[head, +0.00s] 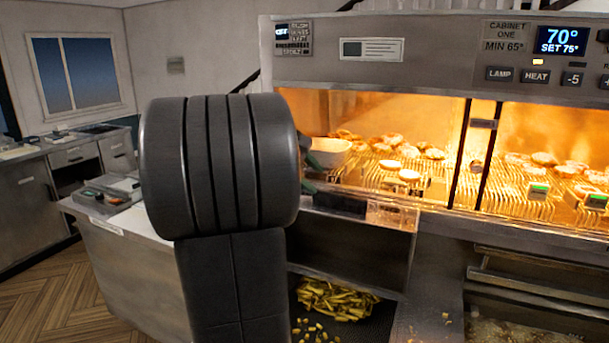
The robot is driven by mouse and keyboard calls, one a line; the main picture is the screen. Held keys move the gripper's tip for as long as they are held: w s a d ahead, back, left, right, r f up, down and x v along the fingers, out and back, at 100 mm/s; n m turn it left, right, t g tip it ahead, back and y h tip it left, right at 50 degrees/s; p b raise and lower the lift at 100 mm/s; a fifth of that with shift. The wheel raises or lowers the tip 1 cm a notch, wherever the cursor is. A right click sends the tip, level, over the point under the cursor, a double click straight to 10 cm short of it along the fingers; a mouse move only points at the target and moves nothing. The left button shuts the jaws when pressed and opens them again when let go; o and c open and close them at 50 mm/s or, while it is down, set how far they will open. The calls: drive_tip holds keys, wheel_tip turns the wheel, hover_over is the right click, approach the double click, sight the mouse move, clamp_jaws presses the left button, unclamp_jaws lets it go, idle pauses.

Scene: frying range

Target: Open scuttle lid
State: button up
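A chip scuttle (375,325) with a dark floor and a heap of chips in it sits low in the middle of the head view. A grey panel (365,248) rises behind the chips; I cannot tell for sure whether it is the scuttle lid. Chips show in front of this panel, so that part is uncovered. My dark arm stands large in front and hides the left side of the scuttle.
A lit heated cabinet (390,100) with fried pieces on wire racks fills the right. Loose chips lie near the scuttle.

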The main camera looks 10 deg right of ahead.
sight(337, 197)
drive_tip(key=shift+v, duration=1.5)
drive_tip(key=shift+d, duration=0.15)
drive_tip(key=x, duration=0.4)
drive_tip(key=p+x, duration=0.1)
drive_tip(key=x, duration=0.3)
drive_tip(key=p+x, duration=0.1)
drive_tip(key=x, duration=0.3)
drive_tip(key=shift+w, duration=0.25)
drive_tip(key=shift+s, duration=0.1)
